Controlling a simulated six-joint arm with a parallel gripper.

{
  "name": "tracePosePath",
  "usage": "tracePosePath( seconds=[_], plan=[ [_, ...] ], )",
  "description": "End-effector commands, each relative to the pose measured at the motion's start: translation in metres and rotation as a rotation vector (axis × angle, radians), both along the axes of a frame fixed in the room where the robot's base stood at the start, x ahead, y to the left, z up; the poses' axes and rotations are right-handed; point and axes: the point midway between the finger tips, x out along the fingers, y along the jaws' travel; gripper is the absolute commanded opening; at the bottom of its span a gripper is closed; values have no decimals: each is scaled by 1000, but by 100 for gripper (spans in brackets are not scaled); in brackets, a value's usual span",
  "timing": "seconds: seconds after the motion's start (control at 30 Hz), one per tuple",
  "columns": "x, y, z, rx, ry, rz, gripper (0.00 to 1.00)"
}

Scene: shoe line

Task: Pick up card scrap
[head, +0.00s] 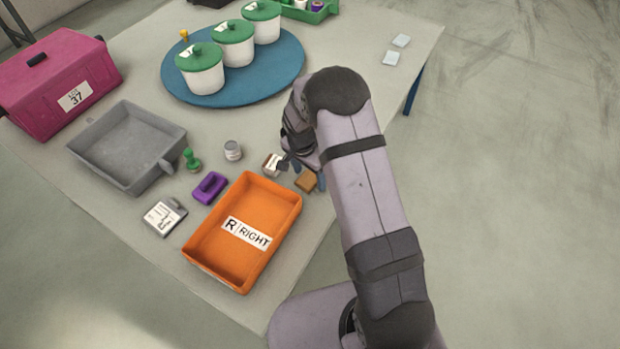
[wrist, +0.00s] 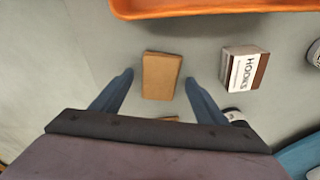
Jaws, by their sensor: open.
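The card scrap looks to be the small flat brown piece (head: 306,182) on the table, right of the orange tray. In the wrist view the brown piece (wrist: 162,75) lies between and just beyond the fingertips of my gripper (wrist: 158,78). The blue fingers are apart, one on each side, and nothing is held. In the head view my gripper (head: 300,170) is over the table beside the brown piece, partly hidden by my arm. A second small brown edge (wrist: 170,118) shows near my gripper's body, mostly hidden.
A box marked HOOKS (wrist: 243,69) stands right of the brown piece in the wrist view. The orange tray (head: 201,256) marked RIGHT is close by. A grey tray (head: 84,143), purple block (head: 209,187), grey jar (head: 233,150) and round blue mat (head: 290,80) are farther left and back.

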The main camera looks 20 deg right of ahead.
Motion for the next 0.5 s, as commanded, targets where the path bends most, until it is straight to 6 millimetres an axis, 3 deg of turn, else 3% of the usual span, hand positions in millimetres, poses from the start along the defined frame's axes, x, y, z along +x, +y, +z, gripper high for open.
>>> tracePosePath(
  seconds=[0.03, 0.2, 0.5],
  plan=[
    [0, 0, 0, 0, 0, 0, 60],
    [0, 0, 0, 0, 0, 0, 23],
    [0, 0, 2, 0, 0, 0, 23]
  ],
)
